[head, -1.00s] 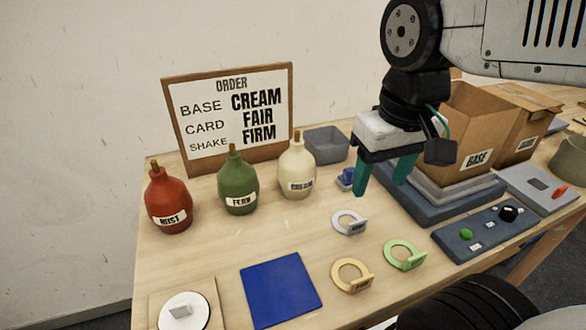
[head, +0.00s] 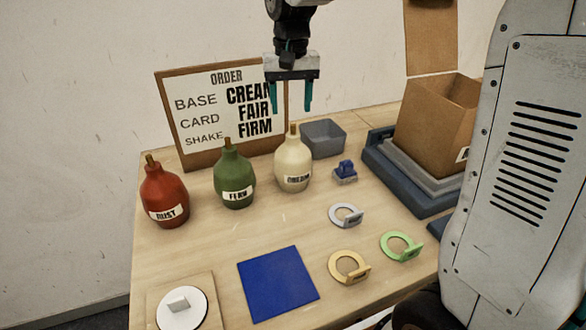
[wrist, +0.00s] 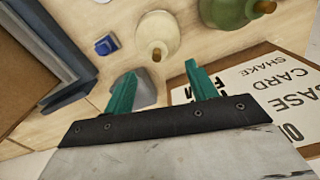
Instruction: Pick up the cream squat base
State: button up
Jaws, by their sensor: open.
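The cream squat base (head: 293,164) stands upright on the table, a round bottle shape with a brown stem on top and a label on its front. My gripper (head: 291,108) is open and empty, above the cream base and in front of the order board in the head view, with its teal fingers pointing down. In the wrist view the cream base (wrist: 157,38) lies beyond the fingertips, apart from my gripper (wrist: 160,75), roughly centred between the two fingers. Nothing of the cream base is covered in the head view.
A green base (head: 234,180) and a red base (head: 165,197) stand left of the cream one. The order board (head: 190,140) stands behind. A grey bin (head: 324,138) and a small blue item (head: 346,170) lie to the right. A cardboard box (head: 432,120) stands farther right.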

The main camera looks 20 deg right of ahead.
aim_at(293, 128)
jog(key=f, duration=0.7)
jog(key=shift+s+d, duration=0.15)
jog(key=shift+s, duration=0.1)
grip_shut()
